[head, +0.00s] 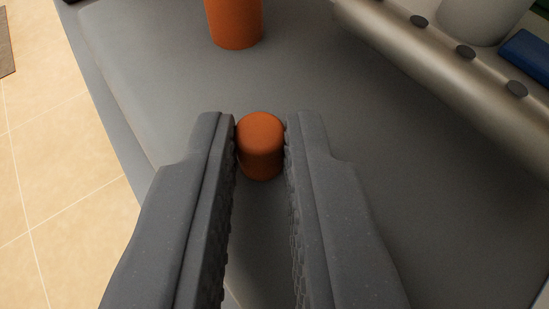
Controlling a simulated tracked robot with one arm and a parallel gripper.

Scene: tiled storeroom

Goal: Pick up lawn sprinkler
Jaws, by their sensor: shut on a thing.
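My gripper (260,144) is shut on a small orange cylinder (261,133) with a rounded top. The cylinder sits between the two fingertips, with a finger against each side. Its lower end is partly hidden, and I cannot tell whether it touches the grey surface below. I cannot tell from this view whether the orange cylinder is the lawn sprinkler or a part of it.
A larger orange cylinder (234,22) stands ahead on the grey surface (160,75), cut off by the top edge. A metallic tube (440,65) with dark knobs, a whitish rounded object (483,18) and a blue object (527,58) are at upper right. Tiled floor (50,180) lies left.

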